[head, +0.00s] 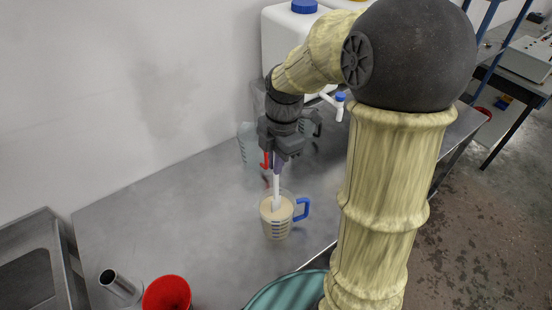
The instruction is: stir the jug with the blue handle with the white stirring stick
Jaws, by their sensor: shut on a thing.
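The jug with the blue handle (277,228) stands upright on the metal table and holds a beige liquid. Its blue handle (303,208) points to the right. My gripper (278,165) is above the jug, pointing down, and is shut on the white stirring stick (276,187). The stick hangs nearly upright with its lower end inside the jug, at the liquid. The stick's top is hidden in my gripper.
A jug with a red handle (249,143) and a dark-handled jug (310,123) stand behind. White canisters (283,38) are at the back. A red funnel-like item (167,293), a metal cylinder (117,284) and a teal round thing (285,293) are in front. The table (180,220) is clear to the left.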

